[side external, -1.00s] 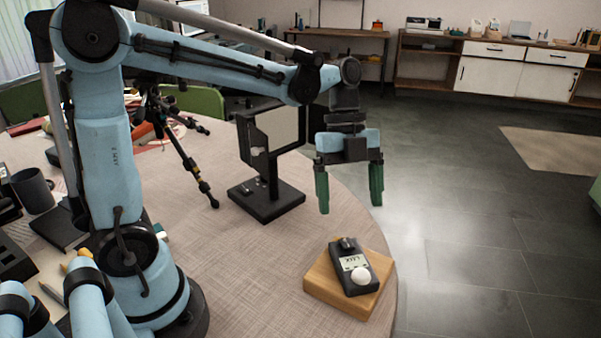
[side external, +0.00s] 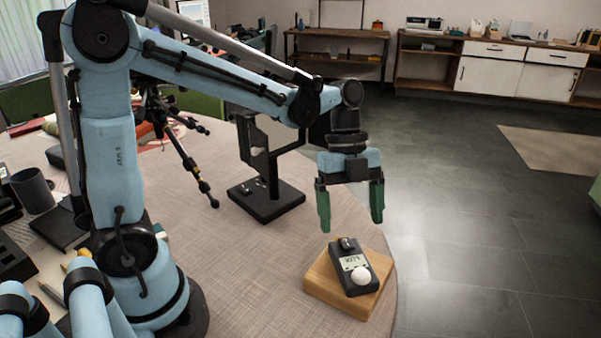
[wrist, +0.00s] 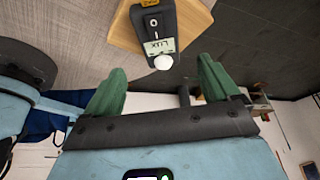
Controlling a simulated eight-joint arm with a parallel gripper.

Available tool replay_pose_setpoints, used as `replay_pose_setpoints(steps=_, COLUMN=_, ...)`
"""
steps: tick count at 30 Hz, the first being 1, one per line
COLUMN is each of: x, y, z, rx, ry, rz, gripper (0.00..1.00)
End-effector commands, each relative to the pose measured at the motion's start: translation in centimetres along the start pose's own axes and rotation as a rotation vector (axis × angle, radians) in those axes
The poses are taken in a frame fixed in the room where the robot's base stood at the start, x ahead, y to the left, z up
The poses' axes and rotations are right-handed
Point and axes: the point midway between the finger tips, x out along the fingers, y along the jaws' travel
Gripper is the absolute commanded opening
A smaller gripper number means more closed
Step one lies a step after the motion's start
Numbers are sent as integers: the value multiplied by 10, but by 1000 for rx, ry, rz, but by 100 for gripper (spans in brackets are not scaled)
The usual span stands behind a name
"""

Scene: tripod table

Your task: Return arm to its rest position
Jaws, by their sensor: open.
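My gripper (side external: 351,208) has two green fingers spread apart with nothing between them. It hangs in the air above and a little behind a dark lux meter (side external: 351,268) with a white dome. The meter lies on a wooden block (side external: 318,285) near the table's right edge. In the wrist view, my gripper (wrist: 160,88) shows both green fingers apart. The lux meter (wrist: 153,30) and the wooden block (wrist: 200,20) show beyond the fingertips, apart from them.
A black stand with a panel (side external: 266,203) is left of my gripper. A dark mug (side external: 33,190) is at the far left. The table (side external: 235,270) is clear in front of the stand. Open floor (side external: 460,230) lies to the right.

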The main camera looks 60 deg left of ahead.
Motion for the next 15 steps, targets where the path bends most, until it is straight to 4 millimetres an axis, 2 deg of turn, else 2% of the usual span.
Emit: replay_pose_setpoints(steps=15, x=71, y=0, z=0, rx=1, ry=0, rz=0, gripper=89)
